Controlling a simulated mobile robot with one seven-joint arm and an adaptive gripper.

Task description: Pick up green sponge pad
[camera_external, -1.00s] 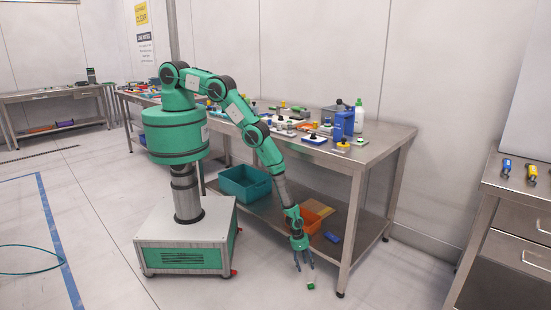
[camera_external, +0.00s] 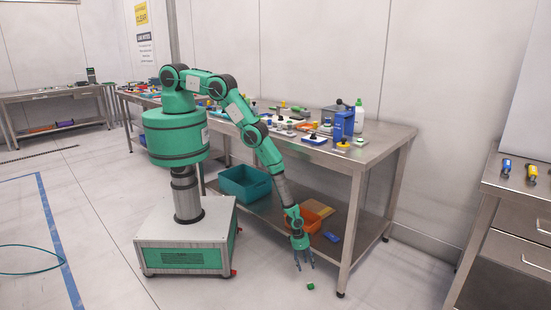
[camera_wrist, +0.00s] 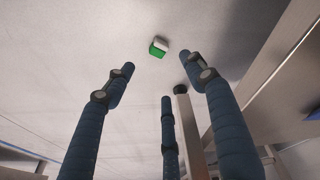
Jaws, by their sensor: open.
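The green sponge pad (camera_external: 310,286) lies on the floor, in front of the steel workbench. In the wrist view the sponge pad (camera_wrist: 158,47) shows a green part and a whitish part, beyond my fingertips. My gripper (camera_external: 304,262) hangs low beside the workbench, pointing down, a little above and to the left of the pad. In the wrist view the blue fingers of my gripper (camera_wrist: 160,82) are spread apart with nothing between them. The pad is apart from the fingers.
The workbench leg (camera_external: 354,235) stands close to the right of my gripper. The lower shelf holds a teal bin (camera_external: 245,183), an orange bin (camera_external: 318,215) and a blue item (camera_external: 333,237). Another steel bench (camera_external: 510,215) is at the right. The floor in front is clear.

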